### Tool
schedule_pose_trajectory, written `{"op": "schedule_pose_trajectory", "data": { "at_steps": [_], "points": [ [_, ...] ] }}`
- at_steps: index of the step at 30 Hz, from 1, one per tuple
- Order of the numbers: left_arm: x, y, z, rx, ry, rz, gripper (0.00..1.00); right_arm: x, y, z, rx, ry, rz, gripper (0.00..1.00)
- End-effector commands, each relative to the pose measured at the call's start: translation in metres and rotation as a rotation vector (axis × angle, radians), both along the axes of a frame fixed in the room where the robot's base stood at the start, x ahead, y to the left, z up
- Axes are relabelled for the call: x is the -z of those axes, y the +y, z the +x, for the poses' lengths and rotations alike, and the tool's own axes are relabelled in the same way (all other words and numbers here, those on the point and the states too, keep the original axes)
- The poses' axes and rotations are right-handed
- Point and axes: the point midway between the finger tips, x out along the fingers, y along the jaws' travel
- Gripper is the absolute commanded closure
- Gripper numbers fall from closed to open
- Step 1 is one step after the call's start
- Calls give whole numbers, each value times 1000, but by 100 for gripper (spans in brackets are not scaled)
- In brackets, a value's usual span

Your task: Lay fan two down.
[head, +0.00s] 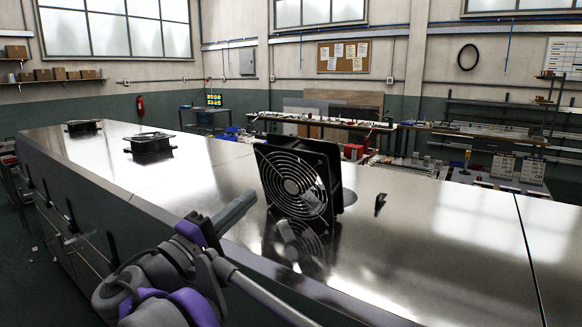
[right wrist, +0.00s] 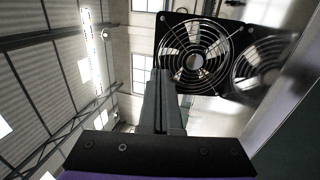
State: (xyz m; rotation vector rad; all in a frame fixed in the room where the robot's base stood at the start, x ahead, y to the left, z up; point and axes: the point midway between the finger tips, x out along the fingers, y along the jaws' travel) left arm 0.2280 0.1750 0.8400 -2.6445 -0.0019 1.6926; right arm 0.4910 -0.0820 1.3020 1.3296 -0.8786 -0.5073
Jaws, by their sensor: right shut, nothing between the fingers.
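A square black fan (head: 298,182) with a round wire guard stands on edge on the shiny metal top of the dryer (head: 440,235), and its reflection shows below it. The frames show no number on it. In the right wrist view the same fan (right wrist: 196,55) is beyond my fingertips, to their right. My right gripper (head: 240,208) is shut and empty, low at the left of the standing fan; I see no clear contact. Its fingers also show in the right wrist view (right wrist: 164,100). Two more black fans lie flat, one nearer (head: 150,144) and one farther (head: 83,127). My left gripper is out of view.
A small black piece (head: 380,203) lies on the metal top right of the standing fan. The top is clear around it and further right, where a seam crosses it. A cluttered workbench (head: 325,121) stands behind.

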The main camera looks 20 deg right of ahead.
Motion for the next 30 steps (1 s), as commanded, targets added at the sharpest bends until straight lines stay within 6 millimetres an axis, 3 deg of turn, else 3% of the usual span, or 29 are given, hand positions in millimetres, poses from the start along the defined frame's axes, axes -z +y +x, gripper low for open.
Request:
{"op": "schedule_pose_trajectory", "data": {
  "at_steps": [5, 19, 30],
  "points": [
    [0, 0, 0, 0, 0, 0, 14, -5, -14, 11, 3, 0, 0, 100],
    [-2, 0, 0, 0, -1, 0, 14, -29, -87, 67, 4, 1, -1, 100],
    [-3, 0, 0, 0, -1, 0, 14, -35, -107, 83, 1, 0, 1, 100]
  ]
}}
